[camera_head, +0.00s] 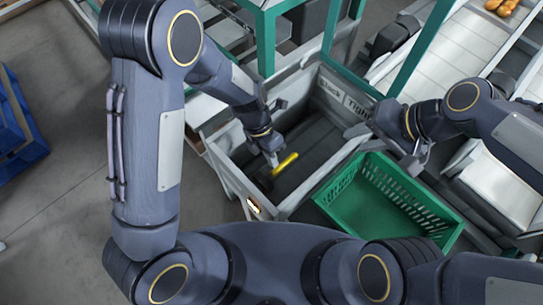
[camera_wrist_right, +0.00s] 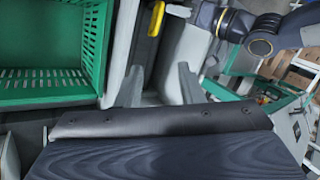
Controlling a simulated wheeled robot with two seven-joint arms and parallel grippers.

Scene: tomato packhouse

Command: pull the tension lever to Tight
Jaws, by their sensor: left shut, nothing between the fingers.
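The tension lever has a yellow handle (camera_head: 285,164) inside a grey open-topped housing (camera_head: 233,181); the handle also shows at the top of the right wrist view (camera_wrist_right: 156,18). The words Slack and Tight are on the housing's far panel (camera_head: 345,101), Tight to the right. My left gripper (camera_head: 272,160) is shut and empty, its tips close beside the handle's left part in the head view; I cannot tell if they touch it. My right gripper (camera_head: 413,166) is open and empty above the green crate's far edge; its spread fingers show in the right wrist view (camera_wrist_right: 160,90).
The green crate (camera_head: 400,192) stands right of the housing and looks empty. Green frame posts (camera_head: 266,45) rise behind the housing. A pale conveyor (camera_head: 420,60) with tomatoes (camera_head: 500,6) runs at upper right. A blue crate (camera_head: 18,125) is at far left, with open floor between.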

